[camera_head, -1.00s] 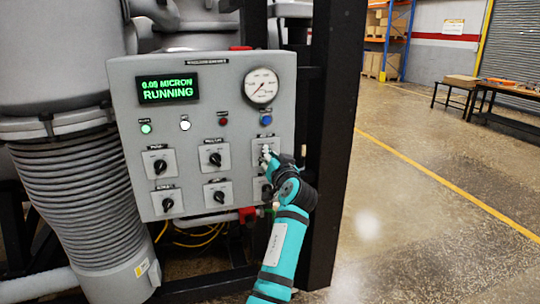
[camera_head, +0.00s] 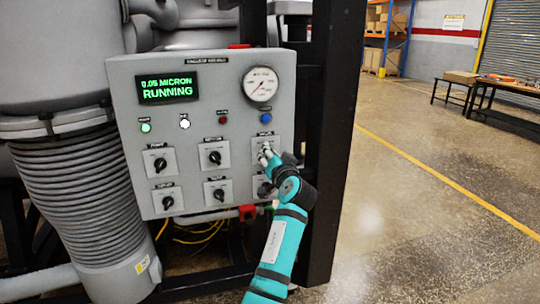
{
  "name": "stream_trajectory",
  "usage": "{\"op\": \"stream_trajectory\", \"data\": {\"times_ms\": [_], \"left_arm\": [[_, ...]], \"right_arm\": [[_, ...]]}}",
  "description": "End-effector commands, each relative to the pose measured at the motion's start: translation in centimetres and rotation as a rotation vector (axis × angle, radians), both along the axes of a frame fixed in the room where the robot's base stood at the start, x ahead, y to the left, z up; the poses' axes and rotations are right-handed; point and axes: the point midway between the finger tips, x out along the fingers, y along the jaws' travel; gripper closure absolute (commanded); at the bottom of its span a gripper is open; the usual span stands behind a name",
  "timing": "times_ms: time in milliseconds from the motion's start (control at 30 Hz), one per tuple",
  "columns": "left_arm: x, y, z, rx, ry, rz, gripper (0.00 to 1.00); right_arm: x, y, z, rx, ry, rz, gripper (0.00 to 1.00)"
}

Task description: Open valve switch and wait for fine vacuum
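The grey control panel (camera_head: 225,114) faces me, with a black display (camera_head: 168,88) reading a micron value, about 0.05 MICRON, and RUNNING in green. Several black rotary switches sit in two rows, such as the upper left switch (camera_head: 160,164) and the upper middle switch (camera_head: 215,158). My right gripper (camera_head: 264,152) is at the upper right switch, and its fingers hide the knob. I cannot tell whether the fingers are closed on it. The lower right switch (camera_head: 263,188) is partly hidden by my arm. My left gripper is not in view.
A round gauge (camera_head: 260,84) is at the panel's upper right. Green, white, red and blue indicators lie below the display and gauge. A black frame post (camera_head: 333,130) stands right of the panel. A ribbed grey duct (camera_head: 80,200) is at the left. Open floor lies right.

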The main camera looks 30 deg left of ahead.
Motion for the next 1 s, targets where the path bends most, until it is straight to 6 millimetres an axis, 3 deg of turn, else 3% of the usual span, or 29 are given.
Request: {"op": "stream_trajectory", "data": {"times_ms": [100, 367, 800, 1000], "left_arm": [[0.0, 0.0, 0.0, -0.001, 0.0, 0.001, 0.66], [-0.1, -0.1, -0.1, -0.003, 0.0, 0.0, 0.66], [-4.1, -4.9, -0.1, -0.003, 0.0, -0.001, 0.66], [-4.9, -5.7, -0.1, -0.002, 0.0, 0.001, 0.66]], "right_arm": [[0.0, 0.0, 0.0, 0.0, 0.0, 0.0, 0.66], [0.1, 0.0, 0.0, 0.0, 0.0, -0.001, 0.66], [0.0, 0.2, 0.0, 0.002, 0.0, -0.001, 0.66], [0.0, 0.2, 0.0, 0.002, 0.0, -0.001, 0.66]]}}
